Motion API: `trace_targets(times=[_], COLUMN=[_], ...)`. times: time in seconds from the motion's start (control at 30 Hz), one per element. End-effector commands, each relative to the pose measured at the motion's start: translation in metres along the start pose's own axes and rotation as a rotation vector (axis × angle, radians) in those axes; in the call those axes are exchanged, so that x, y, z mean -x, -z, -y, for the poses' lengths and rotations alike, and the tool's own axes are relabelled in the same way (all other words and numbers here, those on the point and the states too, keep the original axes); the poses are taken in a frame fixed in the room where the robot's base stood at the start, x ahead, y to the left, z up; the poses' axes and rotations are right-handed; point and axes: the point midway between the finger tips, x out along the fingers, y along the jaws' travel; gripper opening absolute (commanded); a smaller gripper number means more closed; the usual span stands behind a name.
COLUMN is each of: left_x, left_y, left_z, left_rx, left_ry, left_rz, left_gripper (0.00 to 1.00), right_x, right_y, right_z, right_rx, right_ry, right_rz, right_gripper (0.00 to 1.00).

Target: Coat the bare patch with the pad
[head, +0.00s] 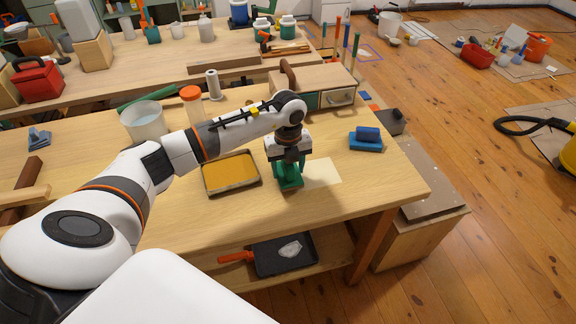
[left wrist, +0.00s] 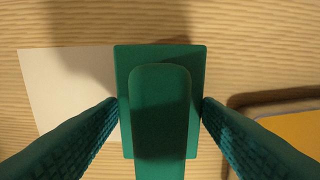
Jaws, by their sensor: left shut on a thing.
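The pad is a green block with an upright green handle (head: 289,178); it also shows in the left wrist view (left wrist: 160,120). My left gripper (head: 288,158) points down and is shut on the pad's handle, its two fingers on either side. The bare patch is a pale square (head: 323,173) on the wooden table; in the left wrist view the patch (left wrist: 68,85) shows left of the pad, which overlaps its edge. I cannot tell whether the pad touches the table. A shallow dark tray (head: 207,193) of yellow-orange paint lies just left of the pad. My right gripper is out of view.
Behind stand a bucket (head: 145,122), an orange-lidded jar (head: 191,100) and a wooden box (head: 318,86). A blue block (head: 367,139) lies right of the patch. The table's front edge is close, and a black tray (head: 284,256) sits on the shelf below.

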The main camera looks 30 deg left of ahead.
Motion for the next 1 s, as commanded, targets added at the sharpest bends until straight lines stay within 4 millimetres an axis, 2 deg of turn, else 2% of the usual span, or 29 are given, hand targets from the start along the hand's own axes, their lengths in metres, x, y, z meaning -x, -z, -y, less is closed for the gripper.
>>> trace_targets(times=[0.4, 1.0], left_x=[-0.011, -0.011], left_y=[0.000, -0.001], left_z=[0.000, 0.001], left_rx=[0.000, 0.000], left_ry=[0.000, 0.003], left_rz=[0.000, 0.001], left_gripper=[0.29, 0.29], right_x=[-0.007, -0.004], right_y=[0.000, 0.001], right_z=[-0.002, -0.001], right_rx=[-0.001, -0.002], right_ry=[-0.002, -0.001], right_rz=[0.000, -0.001], right_gripper=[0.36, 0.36])
